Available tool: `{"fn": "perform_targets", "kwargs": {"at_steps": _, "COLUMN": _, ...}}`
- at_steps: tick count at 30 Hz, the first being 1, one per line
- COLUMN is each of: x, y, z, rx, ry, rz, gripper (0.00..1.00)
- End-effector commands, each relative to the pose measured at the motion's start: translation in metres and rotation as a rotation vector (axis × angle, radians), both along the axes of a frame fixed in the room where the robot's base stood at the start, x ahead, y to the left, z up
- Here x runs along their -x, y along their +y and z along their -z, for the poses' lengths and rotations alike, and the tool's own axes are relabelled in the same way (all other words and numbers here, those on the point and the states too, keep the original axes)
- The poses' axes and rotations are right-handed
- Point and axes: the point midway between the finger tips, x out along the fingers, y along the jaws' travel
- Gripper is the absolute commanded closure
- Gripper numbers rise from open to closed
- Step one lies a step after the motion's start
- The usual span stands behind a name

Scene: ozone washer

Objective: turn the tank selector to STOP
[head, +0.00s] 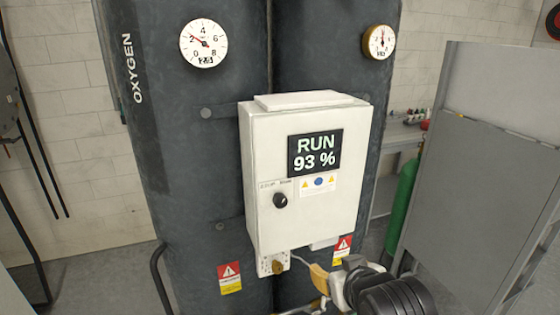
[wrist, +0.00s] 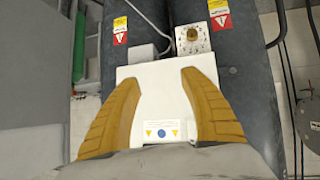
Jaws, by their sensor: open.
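The white control box (head: 258,150) hangs in front of the dark tanks, its display (head: 315,153) reading RUN 93 %. A black rotary knob (head: 280,200) sits on its front, lower left; the small label above it is too small to read surely. Below the box is a white dial plate (head: 266,262) with a brass-coloured knob (head: 278,267); the plate also shows at the top of the wrist view (wrist: 203,45). My gripper (head: 320,278) is low, near the box's lower right. In the wrist view its yellow fingers (wrist: 160,78) are open, with the box beyond them. The black knob is not visible there.
A pressure gauge (head: 204,43) is on the left tank and another (head: 379,42) on the right tank. A green cylinder (head: 402,205) and a grey cabinet (head: 480,160) stand at the right. A black hose or rail (head: 160,278) is at lower left.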

Motion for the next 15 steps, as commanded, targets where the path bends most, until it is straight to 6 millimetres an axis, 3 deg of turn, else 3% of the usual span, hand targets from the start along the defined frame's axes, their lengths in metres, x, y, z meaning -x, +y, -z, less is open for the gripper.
{"fn": "perform_targets", "kwargs": {"at_steps": 1, "x": -0.009, "y": 0.014, "z": -0.039, "rx": 0.001, "ry": -0.037, "rz": -0.032, "gripper": 0.48}}
{"fn": "perform_targets", "kwargs": {"at_steps": 6, "x": -0.027, "y": 0.054, "z": -0.097, "rx": 0.002, "ry": -0.159, "rz": -0.119, "gripper": 0.48}}
{"fn": "perform_targets", "kwargs": {"at_steps": 10, "x": -0.032, "y": 0.073, "z": -0.121, "rx": -0.003, "ry": -0.218, "rz": -0.161, "gripper": 0.48}}
{"fn": "perform_targets", "kwargs": {"at_steps": 15, "x": -0.034, "y": 0.084, "z": -0.129, "rx": -0.004, "ry": -0.249, "rz": -0.184, "gripper": 0.48}}
